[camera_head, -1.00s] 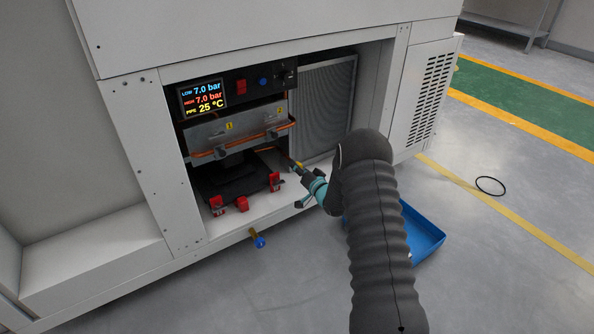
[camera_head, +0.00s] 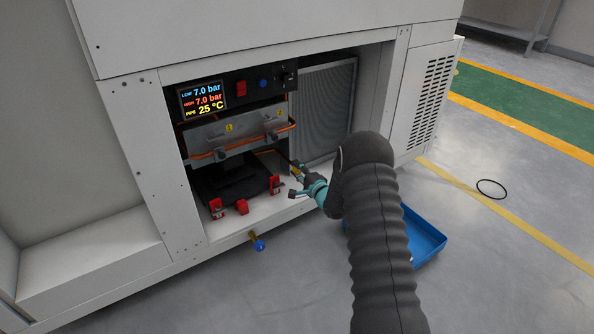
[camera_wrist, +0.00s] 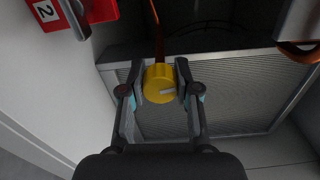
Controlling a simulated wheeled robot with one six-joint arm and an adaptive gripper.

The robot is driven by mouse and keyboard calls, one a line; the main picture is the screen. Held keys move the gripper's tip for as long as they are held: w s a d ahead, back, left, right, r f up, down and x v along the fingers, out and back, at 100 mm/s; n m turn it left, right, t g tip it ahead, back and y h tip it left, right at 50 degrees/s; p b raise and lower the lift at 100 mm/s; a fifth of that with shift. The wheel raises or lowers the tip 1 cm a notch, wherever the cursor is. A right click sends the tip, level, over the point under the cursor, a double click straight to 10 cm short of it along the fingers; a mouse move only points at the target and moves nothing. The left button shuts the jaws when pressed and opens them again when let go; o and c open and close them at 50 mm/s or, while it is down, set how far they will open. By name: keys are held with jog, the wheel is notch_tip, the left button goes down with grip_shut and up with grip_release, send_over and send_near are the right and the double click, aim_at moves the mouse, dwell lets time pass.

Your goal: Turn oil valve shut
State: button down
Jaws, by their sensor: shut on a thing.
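A round yellow valve knob (camera_wrist: 159,84) with a pale pointer mark sits between the two fingers of my gripper (camera_wrist: 161,88) in the wrist view. The fingers are shut on it from both sides. The pointer mark lies nearly level, slightly tilted. In the head view my gripper (camera_head: 299,181) reaches into the right side of the open cabinet bay. The knob is mostly hidden there by the gripper and is too small to read.
A copper pipe (camera_wrist: 157,35) runs close to the knob. A grey finned panel (camera_head: 326,110) stands behind. Red clamps (camera_head: 241,206) and a blue-handled brass valve (camera_head: 258,244) are to the left. A display (camera_head: 203,99) reads 7.0 bar twice and 25 °C. A blue tray (camera_head: 426,237) lies on the floor.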

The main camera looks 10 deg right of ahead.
jog(key=shift+m, duration=1)
jog(key=c, duration=0.8)
grip_release()
jog(key=shift+a, duration=0.1)
jog(key=shift+s+d, duration=0.1)
jog(key=shift+d, duration=0.1)
jog(key=v, duration=1.1)
jog(key=shift+s+d, duration=0.1)
jog(key=shift+s, duration=0.25)
